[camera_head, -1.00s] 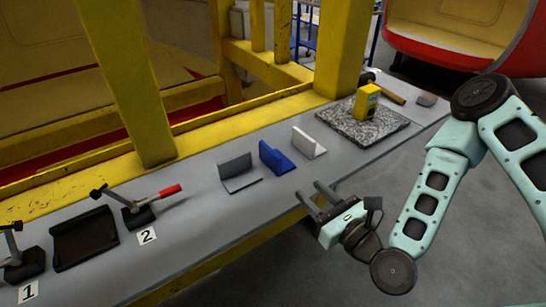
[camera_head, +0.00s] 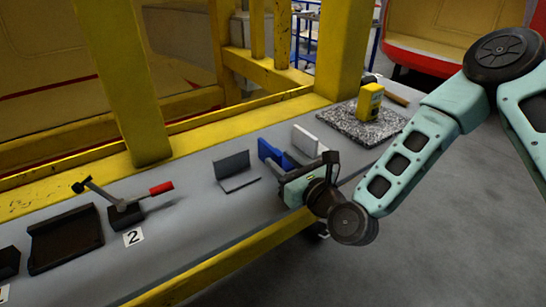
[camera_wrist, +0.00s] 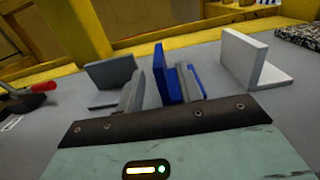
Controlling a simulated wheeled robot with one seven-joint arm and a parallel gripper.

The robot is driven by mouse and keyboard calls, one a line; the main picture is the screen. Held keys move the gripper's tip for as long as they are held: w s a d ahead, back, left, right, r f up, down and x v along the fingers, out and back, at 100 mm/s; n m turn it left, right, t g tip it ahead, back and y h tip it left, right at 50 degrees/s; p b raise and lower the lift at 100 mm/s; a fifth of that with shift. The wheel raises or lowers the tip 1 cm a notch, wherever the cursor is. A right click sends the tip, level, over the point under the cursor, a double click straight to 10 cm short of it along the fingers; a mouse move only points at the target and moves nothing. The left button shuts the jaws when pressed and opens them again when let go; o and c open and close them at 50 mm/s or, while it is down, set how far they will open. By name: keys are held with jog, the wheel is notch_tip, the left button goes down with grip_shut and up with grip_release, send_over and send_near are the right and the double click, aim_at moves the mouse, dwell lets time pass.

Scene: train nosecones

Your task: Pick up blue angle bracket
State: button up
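The blue angle bracket (camera_head: 269,152) stands on the grey bench between a grey bracket and a white bracket. My gripper (camera_head: 286,167) is right at it in the head view and hides part of it. In the wrist view, the blue bracket's upright plate (camera_wrist: 161,72) stands between my two fingers (camera_wrist: 160,88). The left finger is apart from the plate, with a gap between them. The right finger is close beside the plate, over the bracket's base; whether it touches cannot be told. My gripper is open.
The grey bracket (camera_head: 232,167) is left of the blue one, and the white bracket (camera_head: 305,140) is close on its right. A granite slab (camera_head: 345,124) with a yellow block (camera_head: 370,101) lies farther right. A red-handled clamp (camera_head: 128,206) stands at left. Yellow posts (camera_head: 125,85) rise behind the bench.

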aim_at(259, 142)
jog(key=p+x, duration=0.1)
jog(key=x, duration=0.4)
grip_shut()
